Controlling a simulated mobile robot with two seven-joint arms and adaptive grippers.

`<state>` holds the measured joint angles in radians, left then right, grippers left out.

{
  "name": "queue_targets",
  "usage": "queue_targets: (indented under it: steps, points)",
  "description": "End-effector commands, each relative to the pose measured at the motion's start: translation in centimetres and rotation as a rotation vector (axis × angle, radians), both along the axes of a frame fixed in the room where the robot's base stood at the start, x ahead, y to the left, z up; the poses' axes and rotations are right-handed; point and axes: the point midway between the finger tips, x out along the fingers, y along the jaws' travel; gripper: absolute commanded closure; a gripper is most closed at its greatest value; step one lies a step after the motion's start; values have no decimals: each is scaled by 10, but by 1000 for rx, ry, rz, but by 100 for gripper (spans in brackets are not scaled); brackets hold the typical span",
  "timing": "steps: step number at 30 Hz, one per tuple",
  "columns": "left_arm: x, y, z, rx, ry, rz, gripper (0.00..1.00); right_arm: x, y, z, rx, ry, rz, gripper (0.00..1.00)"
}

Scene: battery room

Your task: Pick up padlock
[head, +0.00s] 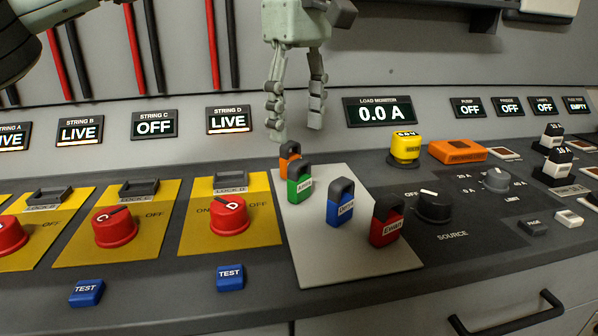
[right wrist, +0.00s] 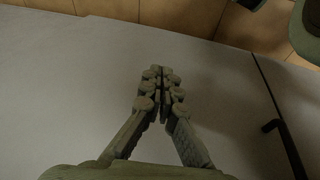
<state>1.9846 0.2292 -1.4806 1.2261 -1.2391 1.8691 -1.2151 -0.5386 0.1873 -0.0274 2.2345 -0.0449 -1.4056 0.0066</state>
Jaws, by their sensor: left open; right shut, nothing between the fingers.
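Several padlocks stand on a light grey mat (head: 330,261) in the head view. They are an orange padlock (head: 289,162) at the back, a green one (head: 299,186), a blue one (head: 341,208) and a red one (head: 386,226) at the front right. All have dark shackles and labels. My left gripper (head: 297,132) is open and empty, pointing down just above and behind the orange and green padlocks, apart from them as far as I can tell. My right gripper (right wrist: 161,72) is shut and empty in the right wrist view, over a plain pale surface, with no padlock near it.
Yellow panels with red knobs (head: 229,215) and lock hasps (head: 229,181) lie left of the mat. Blue test buttons (head: 230,277) are in front. A black source knob (head: 434,206), a yellow block (head: 405,148) and an orange block (head: 457,152) stand to the right.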

Motion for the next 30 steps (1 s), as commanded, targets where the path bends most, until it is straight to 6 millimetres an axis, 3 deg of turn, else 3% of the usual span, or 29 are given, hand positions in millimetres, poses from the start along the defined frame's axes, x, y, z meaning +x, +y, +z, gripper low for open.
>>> queue_targets:
  steps: [15,25,30]
  points:
    - [4,-1,-66,4,0,-1,41,-6,0,5,-4,6,-2,100]
    - [3,-1,-74,2,-1,0,41,-4,0,7,-3,0,-3,100]
    - [3,-1,-74,2,-1,0,62,-4,0,8,-3,-1,-3,100]
